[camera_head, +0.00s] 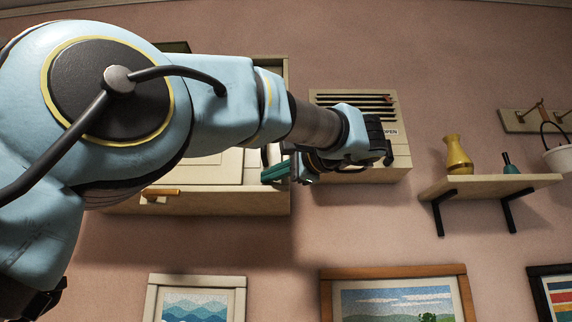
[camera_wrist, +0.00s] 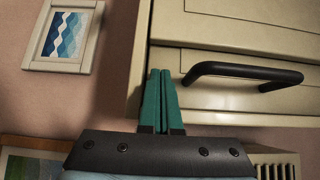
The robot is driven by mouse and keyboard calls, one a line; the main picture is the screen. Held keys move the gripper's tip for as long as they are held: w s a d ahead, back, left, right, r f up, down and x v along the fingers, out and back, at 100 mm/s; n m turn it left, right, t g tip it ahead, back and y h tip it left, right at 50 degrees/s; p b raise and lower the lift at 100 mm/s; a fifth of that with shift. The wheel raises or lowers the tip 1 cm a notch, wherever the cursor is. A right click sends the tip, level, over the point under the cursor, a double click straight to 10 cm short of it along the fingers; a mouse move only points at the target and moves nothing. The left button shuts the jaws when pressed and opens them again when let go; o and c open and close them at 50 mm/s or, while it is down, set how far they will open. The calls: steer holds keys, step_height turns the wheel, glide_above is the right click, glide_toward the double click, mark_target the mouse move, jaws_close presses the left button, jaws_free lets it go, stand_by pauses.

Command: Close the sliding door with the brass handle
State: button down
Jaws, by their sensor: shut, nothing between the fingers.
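A cream cabinet (camera_head: 245,204) hangs on the wall, partly hidden behind my arm in the head view. An orange-gold brass handle (camera_head: 160,192) shows low on its front, left of my gripper. My gripper (camera_head: 274,172) is at the lower right part of the cabinet. Its teal fingers are together and empty. In the wrist view, my gripper (camera_wrist: 161,75) lies over the cabinet's edge, beside a black bar handle (camera_wrist: 245,72) on a cream panel (camera_wrist: 215,98). The fingers look apart from that handle. The brass handle is not visible there. My arm hides how far the sliding door stands open.
A cream vented box (camera_head: 395,105) is right of the cabinet, behind my wrist. A shelf (camera_head: 490,186) holds a yellow vase (camera_head: 458,155) and a teal bottle (camera_head: 508,163). Framed pictures (camera_head: 395,273) hang below. The pink wall between cabinet and pictures is clear.

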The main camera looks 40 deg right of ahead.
mark_target(167, 177)
steer(key=shift+w+a+r, duration=0.1)
steer(key=shift+w+a, duration=0.3)
steer(key=shift+a, duration=0.2)
steer(key=shift+w+a, duration=0.4)
steer(key=shift+a, duration=0.15)
steer(key=shift+w+a, duration=0.25)
steer(key=shift+w, duration=0.15)
steer(key=shift+a, duration=0.1)
steer(key=shift+w+a, duration=0.2)
steer(key=shift+w, duration=0.05)
steer(key=w+a+b, duration=0.3)
steer(key=w+a, duration=0.2)
steer(key=a, duration=0.1)
steer(key=w+a+b, duration=0.3)
steer(key=w+a, duration=0.3)
steer(key=shift+b, duration=0.3)
steer(key=shift+w+a, duration=0.55)
steer(key=shift+a, duration=0.1)
